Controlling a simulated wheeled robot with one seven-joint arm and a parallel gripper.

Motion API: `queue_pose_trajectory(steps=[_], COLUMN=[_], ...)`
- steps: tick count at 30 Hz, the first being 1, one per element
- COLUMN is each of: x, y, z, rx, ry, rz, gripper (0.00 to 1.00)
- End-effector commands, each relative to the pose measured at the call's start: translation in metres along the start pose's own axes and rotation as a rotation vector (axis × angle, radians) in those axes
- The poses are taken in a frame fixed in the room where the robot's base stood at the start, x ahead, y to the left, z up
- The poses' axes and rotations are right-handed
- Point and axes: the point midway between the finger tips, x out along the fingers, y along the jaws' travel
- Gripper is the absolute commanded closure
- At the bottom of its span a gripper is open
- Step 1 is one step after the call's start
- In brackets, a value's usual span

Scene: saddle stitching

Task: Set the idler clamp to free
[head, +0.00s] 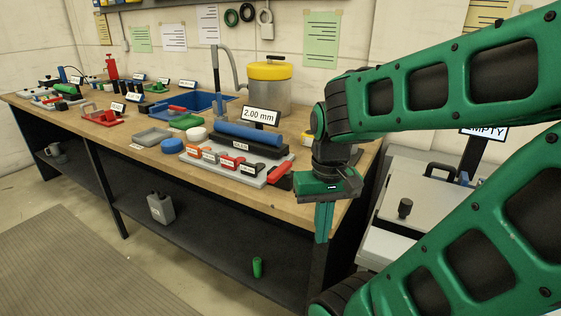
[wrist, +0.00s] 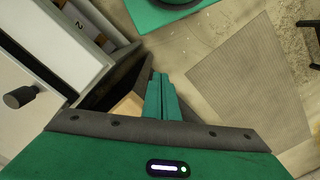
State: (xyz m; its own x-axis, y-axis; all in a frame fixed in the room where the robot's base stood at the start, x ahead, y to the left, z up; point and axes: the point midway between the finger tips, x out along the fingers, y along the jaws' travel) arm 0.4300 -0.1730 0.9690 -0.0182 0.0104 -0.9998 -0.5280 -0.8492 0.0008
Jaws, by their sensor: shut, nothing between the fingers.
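On the near right end of the workbench, a grey base plate (head: 222,172) carries a blue roller (head: 248,135) over a black block with a small white label that I cannot read surely.
A "2.00 mm" display (head: 261,117) stands behind the roller. A yellow-lidded pot (head: 270,88) and blue tray (head: 192,103) are farther back. A pale machine (head: 400,220) with a black knob and an "EMPTY" sign (head: 484,132) is at right.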

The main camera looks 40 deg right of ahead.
Motion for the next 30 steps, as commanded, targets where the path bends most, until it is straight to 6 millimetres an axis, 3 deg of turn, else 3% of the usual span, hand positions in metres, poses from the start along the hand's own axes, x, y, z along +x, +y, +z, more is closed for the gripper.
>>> queue_pose_trajectory(steps=[11,13,16,23,30], x=[0.000,-0.007,-0.017,-0.065,-0.109], y=[0.000,0.005,0.004,-0.014,-0.058], z=[0.000,0.007,-0.005,-0.085,-0.178], rx=[-0.001,-0.008,-0.041,-0.249,-0.510], ry=[0.000,0.010,0.002,-0.054,-0.123], rz=[0.000,-0.006,-0.002,0.028,0.067], gripper=[1.00,1.00,1.00,1.00,1.00])
